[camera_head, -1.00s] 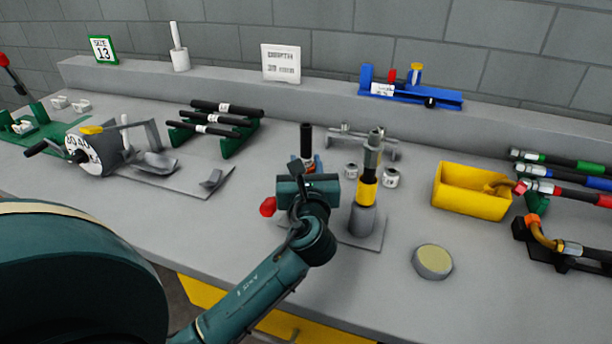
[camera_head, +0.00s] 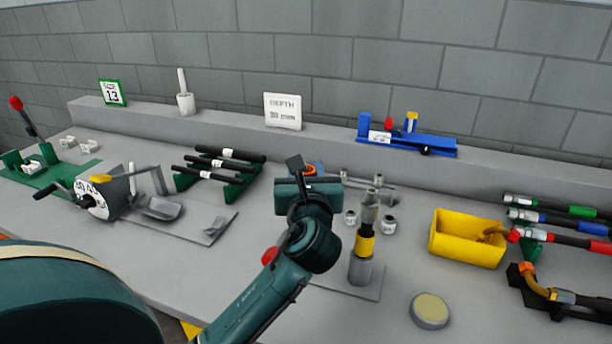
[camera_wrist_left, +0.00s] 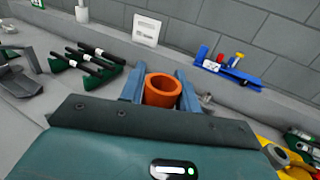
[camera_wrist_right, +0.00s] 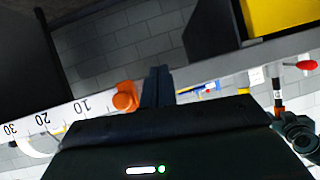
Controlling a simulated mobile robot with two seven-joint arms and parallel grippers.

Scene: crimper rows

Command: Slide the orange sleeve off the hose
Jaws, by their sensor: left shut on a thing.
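The orange sleeve (camera_wrist_left: 163,90) is between the blue fingers of my left gripper (camera_wrist_left: 161,88), which is shut on it. In the left wrist view its open top faces up and its bore looks empty. In the head view only a small part of the sleeve (camera_head: 309,169) shows behind my left gripper (camera_head: 308,176). The black hose that stood upright there is not visible now; it may be hidden behind the gripper. My right gripper (camera_wrist_right: 157,86) shows only in its own wrist view, fingers together with nothing visible between them.
An upright metal-topped post with a yellow band (camera_head: 364,245) stands close right of my left gripper. A yellow bin (camera_head: 466,240), a round pad (camera_head: 430,310) and several hoses (camera_head: 560,220) are farther right. A rack of black rods (camera_head: 220,165) is at left.

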